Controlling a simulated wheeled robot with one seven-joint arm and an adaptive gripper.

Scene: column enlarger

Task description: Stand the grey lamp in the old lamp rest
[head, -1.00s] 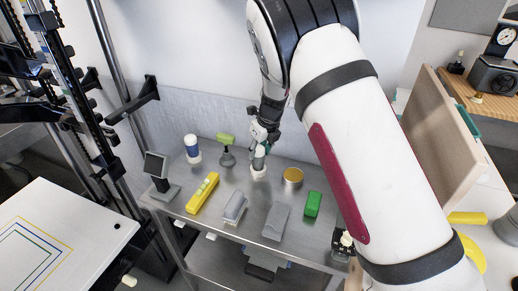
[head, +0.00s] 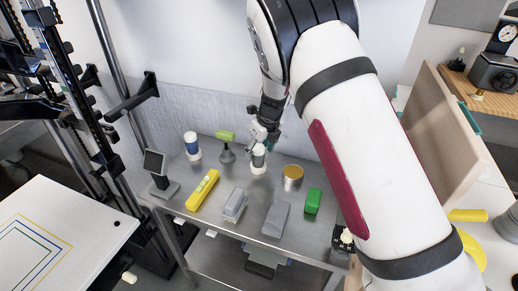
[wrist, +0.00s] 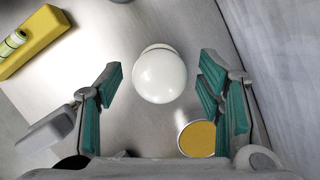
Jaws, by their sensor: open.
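The grey lamp (head: 258,159) stands upright on the metal cart, with a grey body, a white top and a white ring at its foot. The ring looks like the old lamp rest (head: 258,169), mostly hidden under the lamp. In the wrist view, the lamp's round white top (wrist: 160,76) lies between my fingers, with a pale rim showing just behind it. My gripper (head: 265,139) is open above the lamp. In the wrist view its teal finger pads (wrist: 162,88) stand apart on both sides, with gaps to the white top.
A blue-and-white lamp (head: 192,147) and a green-topped stand (head: 227,146) are to the left. A yellow level (head: 203,190), two grey blocks (head: 235,205), a green block (head: 313,201) and a yellow-topped tin (head: 292,177) lie around. A wall rises close behind.

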